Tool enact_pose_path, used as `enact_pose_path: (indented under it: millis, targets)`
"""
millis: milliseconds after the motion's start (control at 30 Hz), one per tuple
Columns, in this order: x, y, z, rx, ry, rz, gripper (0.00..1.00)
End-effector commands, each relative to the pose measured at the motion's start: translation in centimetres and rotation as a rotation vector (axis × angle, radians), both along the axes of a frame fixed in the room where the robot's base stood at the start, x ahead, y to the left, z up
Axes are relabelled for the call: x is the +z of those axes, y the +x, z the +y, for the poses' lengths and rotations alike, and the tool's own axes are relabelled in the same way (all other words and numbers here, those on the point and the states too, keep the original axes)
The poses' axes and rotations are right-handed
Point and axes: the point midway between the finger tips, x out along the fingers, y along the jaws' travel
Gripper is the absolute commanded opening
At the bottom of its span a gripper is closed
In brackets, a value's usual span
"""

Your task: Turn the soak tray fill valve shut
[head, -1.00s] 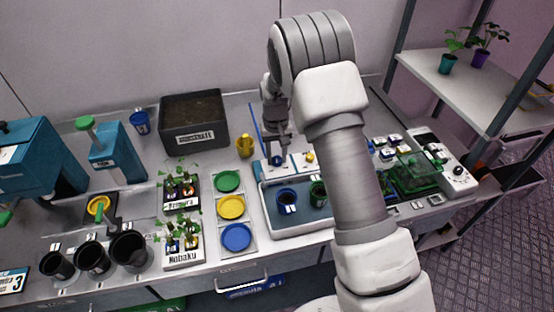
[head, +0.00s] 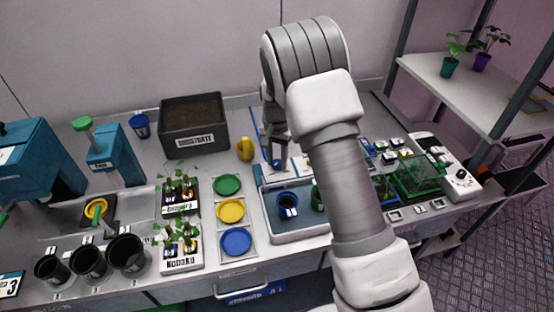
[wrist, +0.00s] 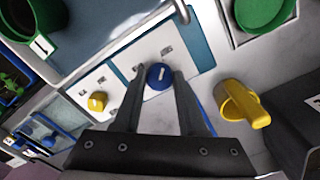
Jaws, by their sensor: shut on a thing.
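The soak tray (head: 262,205) is a blue-grey basin in the middle of the bench, with a white panel along its back edge that also shows in the wrist view (wrist: 185,45). A round blue knob (wrist: 158,77) with a white mark sits on this panel, and a yellow knob (wrist: 97,101) is farther along it. My gripper (wrist: 160,78) is shut on the blue knob, one finger on each side. In the head view my gripper (head: 277,158) reaches down to the panel; my arm hides part of the tray and the yellow knob.
A yellow watering can (wrist: 245,105) stands close beside my gripper. A dark soil box (head: 193,125) is behind to the left. A blue cup (head: 287,203) and a green cup (wrist: 32,28) stand in the tray. Green, yellow and blue dishes (head: 230,211) lie left of it.

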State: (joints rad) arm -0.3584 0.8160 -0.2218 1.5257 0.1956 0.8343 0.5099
Motion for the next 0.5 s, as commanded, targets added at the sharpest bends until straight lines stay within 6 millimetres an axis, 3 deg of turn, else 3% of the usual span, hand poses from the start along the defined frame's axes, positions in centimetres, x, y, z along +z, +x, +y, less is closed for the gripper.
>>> enact_pose_path:
  millis: [367,400,500]
  targets:
    - [0.08,0.06,0.01,-0.006,0.0,-0.001,0.0]
    - [0.08,0.06,0.01,-0.006,0.0,-0.001,0.44]
    - [0.07,0.05,0.0,-0.006,0.0,-0.001,0.62]
